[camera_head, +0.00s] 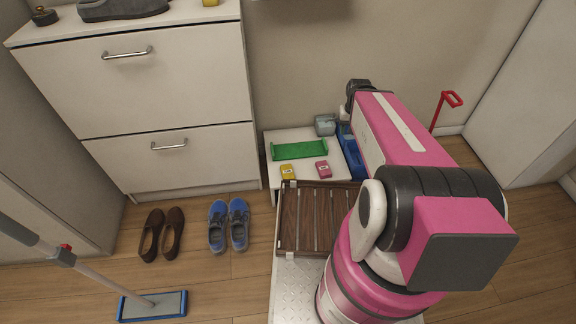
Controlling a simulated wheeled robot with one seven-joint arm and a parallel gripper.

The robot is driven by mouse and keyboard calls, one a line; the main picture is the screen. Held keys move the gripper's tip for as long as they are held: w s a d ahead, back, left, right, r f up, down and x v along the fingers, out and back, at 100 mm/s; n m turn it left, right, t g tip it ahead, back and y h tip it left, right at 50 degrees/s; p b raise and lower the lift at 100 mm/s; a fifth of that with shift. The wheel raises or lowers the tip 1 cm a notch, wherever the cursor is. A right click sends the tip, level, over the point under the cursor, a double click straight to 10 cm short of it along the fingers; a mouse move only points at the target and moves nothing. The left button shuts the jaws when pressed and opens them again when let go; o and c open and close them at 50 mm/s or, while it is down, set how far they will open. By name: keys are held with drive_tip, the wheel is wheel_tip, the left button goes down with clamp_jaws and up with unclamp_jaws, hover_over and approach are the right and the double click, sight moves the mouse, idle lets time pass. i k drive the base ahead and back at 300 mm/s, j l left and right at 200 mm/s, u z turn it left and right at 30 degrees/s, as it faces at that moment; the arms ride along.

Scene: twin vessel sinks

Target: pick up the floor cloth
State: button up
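I cannot surely pick out a floor cloth in this view. A small grey-blue item (325,125), a cup or a rolled cloth, is at the back of the low white table (275,178). A blue item (351,155) lies at the table's right side, partly hidden by my pink arm. My arm reaches from the lower right toward the table and bends at a dark joint near the wall. My gripper is not visible; the arm's own links hide that area.
A slatted wooden rack (305,218) is in front. Brown shoes (162,234), blue shoes (228,226) and a flat mop (153,305) are left. A red handle (452,98) stands right.

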sight(287, 172)
drive_tip(key=z, duration=1.7)
drive_tip(key=u, duration=0.45)
drive_tip(key=l+u, duration=0.1)
drive_tip(key=u, duration=0.75)
drive_tip(key=l+u, duration=0.1)
drive_tip(key=u, duration=1.2)
drive_tip(key=k+l+u, duration=0.1)
drive_tip(key=k+l, duration=0.05)
drive_tip(key=k, duration=0.1)
